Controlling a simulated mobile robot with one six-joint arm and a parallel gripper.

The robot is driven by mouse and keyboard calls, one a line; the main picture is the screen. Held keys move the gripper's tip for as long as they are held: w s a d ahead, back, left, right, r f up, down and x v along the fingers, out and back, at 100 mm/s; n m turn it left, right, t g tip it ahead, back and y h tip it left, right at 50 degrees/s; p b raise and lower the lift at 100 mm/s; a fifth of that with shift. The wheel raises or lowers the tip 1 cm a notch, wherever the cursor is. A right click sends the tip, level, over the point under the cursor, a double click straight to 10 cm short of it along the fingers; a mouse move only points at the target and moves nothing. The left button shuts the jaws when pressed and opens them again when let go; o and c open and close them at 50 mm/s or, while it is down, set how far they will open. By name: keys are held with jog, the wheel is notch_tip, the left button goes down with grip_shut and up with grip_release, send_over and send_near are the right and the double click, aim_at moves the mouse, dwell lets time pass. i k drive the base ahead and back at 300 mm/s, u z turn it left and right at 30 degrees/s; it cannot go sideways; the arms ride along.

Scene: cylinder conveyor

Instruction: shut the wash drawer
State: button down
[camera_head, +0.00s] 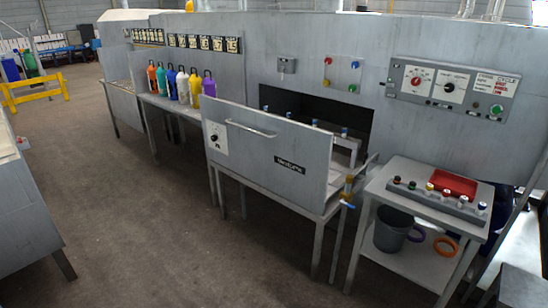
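The wash drawer (262,158) is a grey metal box with a tall flat front panel, standing out from the machine wall on a legged frame. A long bar handle (250,130) runs near the top of the panel. A round dial and a dark label are on the panel. Behind it, a dark opening (300,105) shows in the wall, and part of the drawer's inside with upright blue-topped pieces is visible. The drawer stands open. The panel hides most of the inside. My gripper is not in view.
Several coloured bottles (183,87) stand on a side table left of the drawer. A trolley (420,252) with a red tray and a bucket (393,228) stands close on the right. A control panel (450,88) is on the wall. The floor (150,230) before the drawer is clear.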

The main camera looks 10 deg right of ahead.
aim_at(296, 160)
jog(key=u, duration=0.2)
jog(key=i, duration=0.85)
jog(key=u, duration=0.9)
jog(key=i, duration=0.6)
jog(key=u, duration=0.25)
